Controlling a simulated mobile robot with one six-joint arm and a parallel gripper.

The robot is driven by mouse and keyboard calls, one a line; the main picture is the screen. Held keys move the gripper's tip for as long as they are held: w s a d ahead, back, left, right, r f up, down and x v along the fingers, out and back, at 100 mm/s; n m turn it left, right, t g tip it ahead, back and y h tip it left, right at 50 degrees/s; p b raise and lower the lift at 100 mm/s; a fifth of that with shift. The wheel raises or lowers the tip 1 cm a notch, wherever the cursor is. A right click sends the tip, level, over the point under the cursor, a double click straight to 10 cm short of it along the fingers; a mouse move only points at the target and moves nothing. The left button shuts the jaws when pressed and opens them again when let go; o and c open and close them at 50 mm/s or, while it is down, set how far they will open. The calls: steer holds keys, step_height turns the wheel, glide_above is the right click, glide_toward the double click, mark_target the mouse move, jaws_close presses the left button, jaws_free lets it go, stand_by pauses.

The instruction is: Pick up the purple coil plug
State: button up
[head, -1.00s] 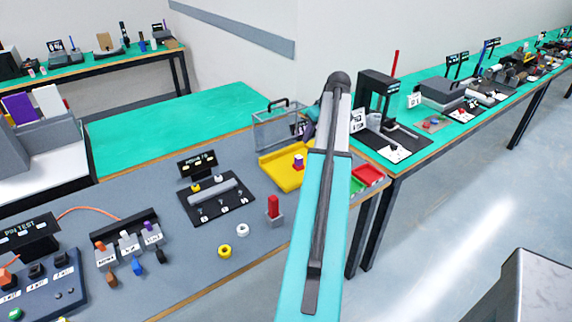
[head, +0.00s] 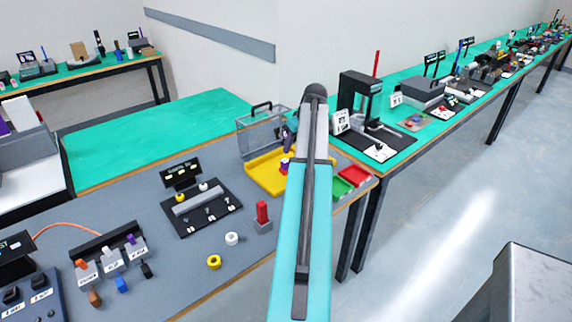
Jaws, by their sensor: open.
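A small purple-and-white piece (head: 284,164), which looks like the purple coil plug, stands in the yellow tray (head: 262,178), close to the left edge of my arm. Another purple-topped piece (head: 131,239) sits on a labelled grey block at the left; the view is too small to tell its exact form. The dark end of my arm with my gripper (head: 287,143) shows just left of the arm link, above the tray piece and apart from it as far as I can see. My gripper is open and holds nothing visible. The link hides part of it.
A clear box with a black handle (head: 262,106) stands behind the tray. A red post on a grey base (head: 262,216), a white ring (head: 232,239) and a yellow ring (head: 214,262) stand in front. Red and green bins (head: 353,175) lie right of the arm.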

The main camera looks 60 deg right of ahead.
mark_target(286, 161)
steer(key=shift+p+x, duration=0.7)
steer(key=shift+x, duration=2.6)
steer(key=shift+p+x, duration=0.85)
steer(key=shift+x, duration=0.35)
steer(key=shift+p+x, duration=0.4)
steer(key=shift+x, duration=1)
steer(key=shift+w+a, duration=0.15)
steer(key=shift+c, duration=0.2)
jaws_close()
